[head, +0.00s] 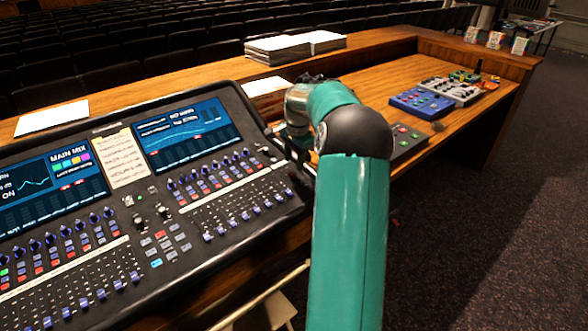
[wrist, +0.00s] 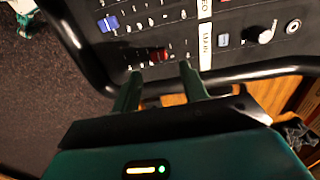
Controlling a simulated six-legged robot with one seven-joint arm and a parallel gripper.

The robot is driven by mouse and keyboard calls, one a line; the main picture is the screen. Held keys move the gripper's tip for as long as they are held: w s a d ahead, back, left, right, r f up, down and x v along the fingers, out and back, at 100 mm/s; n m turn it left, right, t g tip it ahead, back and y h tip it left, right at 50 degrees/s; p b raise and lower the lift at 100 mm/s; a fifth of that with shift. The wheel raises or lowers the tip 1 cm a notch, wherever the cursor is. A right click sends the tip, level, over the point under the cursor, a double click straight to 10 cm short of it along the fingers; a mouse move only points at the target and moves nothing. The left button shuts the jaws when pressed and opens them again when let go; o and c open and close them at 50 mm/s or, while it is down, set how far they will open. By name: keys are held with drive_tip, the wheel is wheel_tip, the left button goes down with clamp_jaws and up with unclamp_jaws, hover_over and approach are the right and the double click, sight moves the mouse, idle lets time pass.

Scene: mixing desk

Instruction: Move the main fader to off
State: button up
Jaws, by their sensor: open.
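The mixing desk (head: 130,200) fills the left of the head view, with two lit screens and rows of faders. In the wrist view a red fader cap (wrist: 158,55) sits on the black panel near the desk's rim, beside a white strip (wrist: 205,45) lettered MAIN. My gripper (wrist: 160,72) is open, its two green fingers apart and pointing at the panel. The red cap shows just past the fingertips, roughly between them, with nothing held. I cannot tell whether a finger touches it. In the head view my arm hides the fingers and this part of the desk.
A blue fader cap (wrist: 108,22) and small buttons lie near the red cap. A round knob (wrist: 262,35) is to the right. A raised black rim (wrist: 255,70) edges the desk. A blue box (head: 421,103) and other small gear stand on the wooden counter (head: 370,82).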

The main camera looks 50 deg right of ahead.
sight(293, 173)
drive_tip(key=shift+w+f, duration=0.15)
drive_tip(key=shift+f, duration=2.1)
clamp_jaws()
